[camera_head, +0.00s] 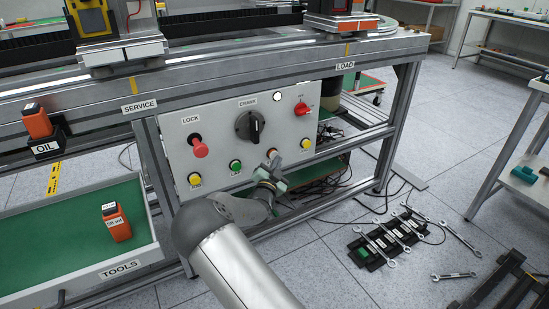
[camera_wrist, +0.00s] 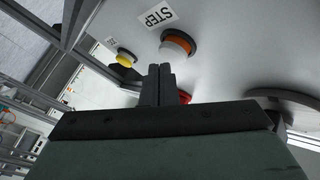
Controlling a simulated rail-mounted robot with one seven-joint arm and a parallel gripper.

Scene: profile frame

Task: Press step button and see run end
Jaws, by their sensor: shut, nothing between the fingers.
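The step button (camera_wrist: 177,45) is a pale round cap in an orange ring on the grey control panel (camera_head: 215,130). The STEP label (camera_wrist: 159,16) is beside it in the wrist view. My gripper (camera_wrist: 159,68) is shut and empty, with its fingertips very close to the button's edge; I cannot tell whether they touch. In the head view my gripper (camera_head: 272,160) is at the panel's lower edge and largely covers the button. A round white lamp (camera_head: 278,97) shows at the panel's top.
The panel also carries a red lock knob (camera_head: 200,148), a black crank dial (camera_head: 249,126), a red switch (camera_head: 301,109), a green button (camera_head: 235,166) and yellow buttons (camera_head: 195,179). An open tools drawer (camera_head: 50,240) juts out at left. Wrenches (camera_head: 395,240) lie on the floor at right.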

